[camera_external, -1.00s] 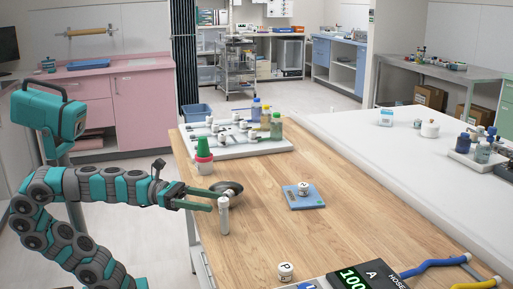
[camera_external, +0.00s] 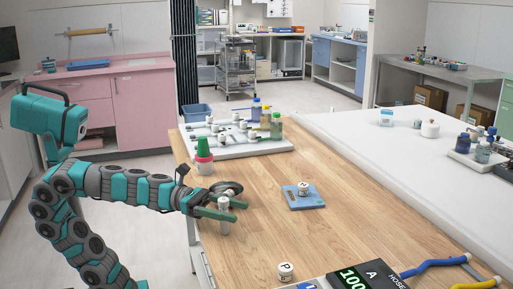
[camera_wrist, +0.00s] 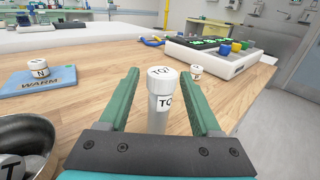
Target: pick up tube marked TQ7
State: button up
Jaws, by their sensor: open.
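The tube marked TQ7 (camera_wrist: 160,103) stands upright on the wooden table, with a white cap and a label on which "TQ" can be read. In the wrist view it is between the two green fingers of my gripper (camera_wrist: 158,95), with a gap on each side. In the external view my gripper (camera_external: 226,208) is low over the near left edge of the table, and the tube (camera_external: 225,220) shows partly behind a finger. My gripper is open and holds nothing.
A metal bowl (camera_wrist: 30,130) is close beside my gripper, holding a piece marked T. A blue WARM pad (camera_wrist: 45,82) bears a jar marked N (camera_wrist: 39,67). A small jar marked P (camera_external: 286,271) and a device with a display (camera_external: 365,275) are farther along. Bare wood lies between.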

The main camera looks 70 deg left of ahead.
jog(key=shift+w+d, duration=0.35)
jog(key=shift+w, duration=0.05)
grip_shut()
dwell(0.4)
